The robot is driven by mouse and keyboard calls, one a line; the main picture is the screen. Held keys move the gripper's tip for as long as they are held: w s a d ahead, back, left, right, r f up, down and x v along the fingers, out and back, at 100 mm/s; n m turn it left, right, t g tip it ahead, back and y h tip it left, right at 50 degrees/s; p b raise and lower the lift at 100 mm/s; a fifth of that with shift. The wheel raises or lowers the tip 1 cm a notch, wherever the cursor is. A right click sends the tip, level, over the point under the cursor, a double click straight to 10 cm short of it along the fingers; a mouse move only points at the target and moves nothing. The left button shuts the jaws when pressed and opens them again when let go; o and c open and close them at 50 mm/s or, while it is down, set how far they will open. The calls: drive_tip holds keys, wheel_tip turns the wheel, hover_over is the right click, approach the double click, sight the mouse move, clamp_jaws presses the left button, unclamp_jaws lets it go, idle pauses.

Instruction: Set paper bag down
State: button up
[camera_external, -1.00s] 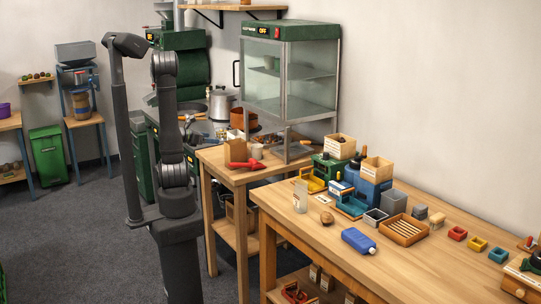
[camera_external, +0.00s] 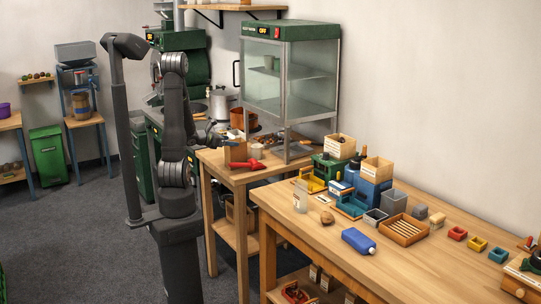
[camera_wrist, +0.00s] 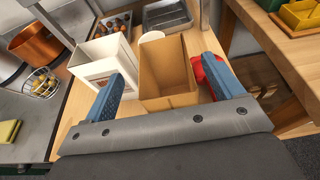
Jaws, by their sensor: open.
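The brown paper bag (camera_external: 239,154) stands upright on the small wooden table (camera_external: 222,171), near its left edge. In the wrist view the bag (camera_wrist: 168,78) is open at the top and looks empty. My gripper (camera_wrist: 165,90) is open, with one blue finger on each side of the bag. The left finger is between the bag and a white box (camera_wrist: 98,58). The right finger is beside the bag's right wall. I cannot tell whether either finger touches the bag. In the external view my gripper (camera_external: 229,144) is at the bag's upper part.
A red scoop (camera_external: 247,164) lies right of the bag, partly behind my right finger. A white cup (camera_wrist: 151,37) stands behind. A copper pot (camera_wrist: 37,44) and wire basket (camera_wrist: 40,82) are at left. The glass cabinet (camera_external: 290,80) stands over the table's back.

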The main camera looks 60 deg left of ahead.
drive_tip(key=x, duration=0.4)
drive_tip(key=shift+d+f, duration=0.1)
drive_tip(key=shift+d, duration=0.15)
drive_tip(key=c, duration=1.4)
